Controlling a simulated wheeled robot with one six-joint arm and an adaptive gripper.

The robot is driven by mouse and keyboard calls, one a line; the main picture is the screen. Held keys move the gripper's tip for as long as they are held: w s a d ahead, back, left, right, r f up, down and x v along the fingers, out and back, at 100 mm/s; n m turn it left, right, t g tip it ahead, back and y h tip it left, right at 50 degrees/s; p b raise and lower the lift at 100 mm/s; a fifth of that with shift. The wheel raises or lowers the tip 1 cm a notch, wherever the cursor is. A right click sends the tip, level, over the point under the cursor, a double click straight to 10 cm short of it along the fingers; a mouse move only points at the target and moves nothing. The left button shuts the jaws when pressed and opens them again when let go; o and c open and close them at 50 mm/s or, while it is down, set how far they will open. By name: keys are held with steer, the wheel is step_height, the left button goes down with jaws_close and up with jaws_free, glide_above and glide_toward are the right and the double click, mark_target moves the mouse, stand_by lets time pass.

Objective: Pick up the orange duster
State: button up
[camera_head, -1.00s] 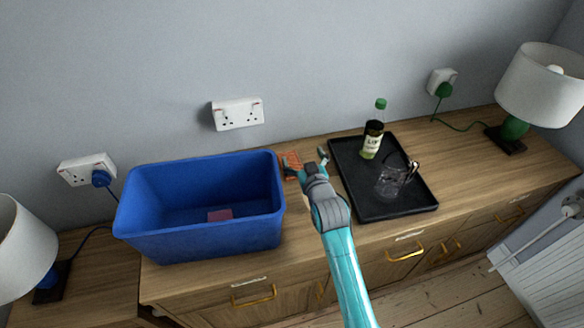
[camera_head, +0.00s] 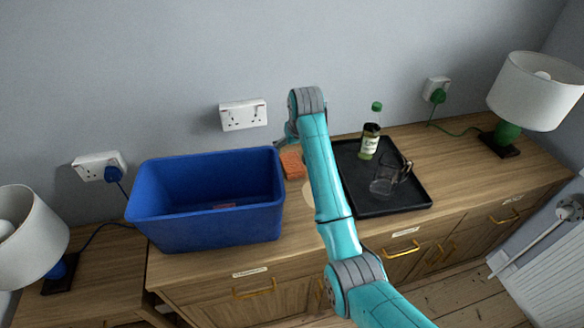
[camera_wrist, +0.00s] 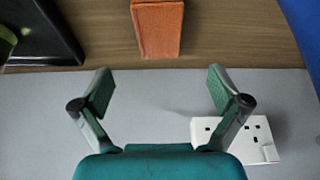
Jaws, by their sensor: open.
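The orange duster (camera_head: 292,164) is a small block on the wooden sideboard, between the blue crate and the black tray, close to the wall. The duster lies beyond the fingertips, roughly in line with the gap, and is not touched. In the head view my arm hides most of the gripper.
A blue crate (camera_head: 205,230) with a reddish item inside stands left of the duster. A black tray (camera_head: 405,204) at right holds a green-capped bottle (camera_head: 370,135) and a glass jug (camera_head: 384,180). A wall socket (camera_head: 243,114) is behind. Lamps stand at both sides.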

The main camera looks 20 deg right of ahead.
mark_target(292, 163)
steer(key=x, duration=0.5)
steer(key=shift+x, duration=2.6)
steer(key=shift+s+d, duration=0.1)
steer(key=shift+f, duration=0.25)
steer(key=c, duration=1.2)
